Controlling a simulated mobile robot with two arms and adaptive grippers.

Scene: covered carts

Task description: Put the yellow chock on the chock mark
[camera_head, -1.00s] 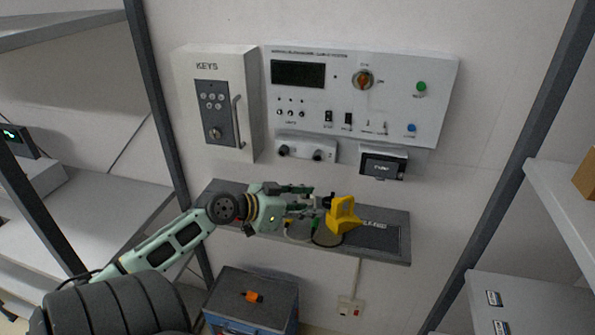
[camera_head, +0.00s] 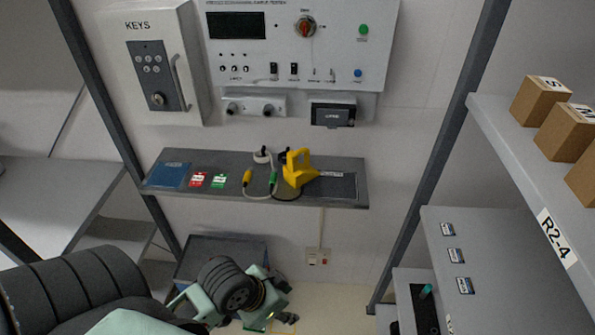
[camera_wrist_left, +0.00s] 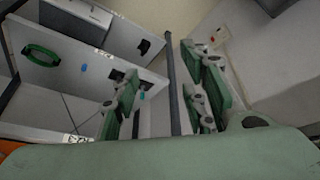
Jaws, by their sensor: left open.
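A yellow piece with an upright handle-like part (camera_head: 299,170) stands on the wall shelf, left of a dark labelled pad (camera_head: 343,186). I cannot tell for sure whether it is the chock. Thin yellow lines (camera_head: 290,320) show on the floor low in the head view; they may be the chock mark, partly hidden by my arm. My left gripper (camera_head: 282,298) is low, below the shelf, in front of the dark-lidded box. In the left wrist view its fingers (camera_wrist_left: 163,100) are apart with nothing held between them. My right gripper is not in view.
The wall shelf (camera_head: 160,197) also holds a blue booklet (camera_head: 172,175), red and green cards and cables. The dark-lidded box (camera_head: 215,247) stands below. A grey post (camera_head: 440,150) and shelving labelled R2-4 (camera_head: 556,238) bound the right side.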

